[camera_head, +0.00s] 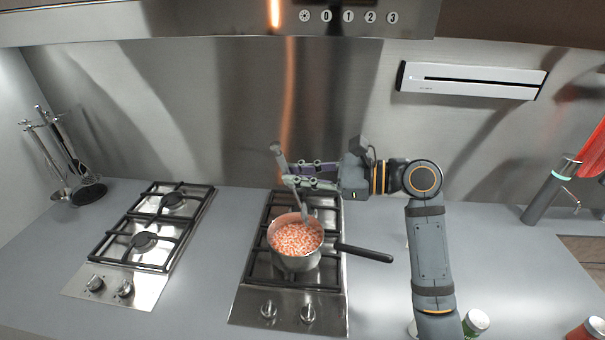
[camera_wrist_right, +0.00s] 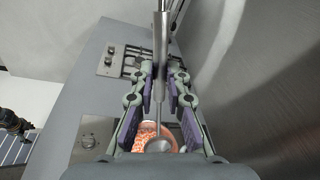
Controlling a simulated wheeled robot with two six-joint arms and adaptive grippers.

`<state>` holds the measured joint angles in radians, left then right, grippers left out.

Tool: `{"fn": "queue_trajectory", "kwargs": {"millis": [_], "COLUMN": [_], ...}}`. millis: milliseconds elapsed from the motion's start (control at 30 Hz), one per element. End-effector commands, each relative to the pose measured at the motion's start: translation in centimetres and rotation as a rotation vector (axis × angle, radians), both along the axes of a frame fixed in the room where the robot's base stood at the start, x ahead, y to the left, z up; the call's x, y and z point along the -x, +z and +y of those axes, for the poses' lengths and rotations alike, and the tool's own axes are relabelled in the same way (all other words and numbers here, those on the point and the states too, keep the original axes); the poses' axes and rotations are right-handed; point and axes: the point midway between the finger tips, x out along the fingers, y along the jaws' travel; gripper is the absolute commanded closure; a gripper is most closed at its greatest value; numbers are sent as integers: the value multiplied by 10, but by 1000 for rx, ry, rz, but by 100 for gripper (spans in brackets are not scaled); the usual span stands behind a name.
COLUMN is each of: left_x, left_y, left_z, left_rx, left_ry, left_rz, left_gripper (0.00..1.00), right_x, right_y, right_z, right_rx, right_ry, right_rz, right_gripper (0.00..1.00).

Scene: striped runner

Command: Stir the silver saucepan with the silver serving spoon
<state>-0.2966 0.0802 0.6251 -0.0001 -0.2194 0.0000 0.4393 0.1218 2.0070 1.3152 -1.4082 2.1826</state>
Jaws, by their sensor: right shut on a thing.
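The silver saucepan (camera_head: 297,263) stands on the middle hob, its black handle pointing right. It holds many small orange-pink pieces, and its contents also show in the right wrist view (camera_wrist_right: 172,134). My right gripper (camera_head: 290,175) is above the pan's back side, shut on the handle of the silver serving spoon (camera_head: 277,153). The spoon hangs steeply, bowl down, at the pan's back rim. In the right wrist view the spoon (camera_wrist_right: 160,45) runs between the fingers and its bowl lies over the contents. I cannot tell whether it touches them.
A second hob (camera_head: 143,241) at the left is empty. Utensils (camera_head: 60,155) hang on the left wall, with a dark ladle or skimmer. Jars (camera_head: 475,321) stand at the front right. Grey counter between the hobs is clear. The range hood (camera_head: 200,22) overhangs the back.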

Motion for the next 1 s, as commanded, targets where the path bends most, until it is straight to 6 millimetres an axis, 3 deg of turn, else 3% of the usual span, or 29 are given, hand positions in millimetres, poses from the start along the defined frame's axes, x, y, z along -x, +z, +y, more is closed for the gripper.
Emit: {"fn": "queue_trajectory", "kwargs": {"millis": [133, 333, 500, 1000], "left_x": [-18, 3, 19, 0], "left_y": [-23, -48, -47, -57], "left_z": [-1, -1, -1, -1], "left_rx": [1, 1, 1, 1], "left_ry": [0, 0, 2, 1], "left_rz": [-27, 5, 29, 0], "left_gripper": [35, 35, 35, 35], "right_x": [6, 13, 7, -7], "right_y": [-19, -35, -50, -102], "right_z": [5, 11, 6, -7], "right_rx": [-2, -2, 1, 0], "right_ry": [2, 2, 0, 0], "right_rz": [-2, -2, 3, 2], "right_gripper": [100, 100, 100, 100]}}
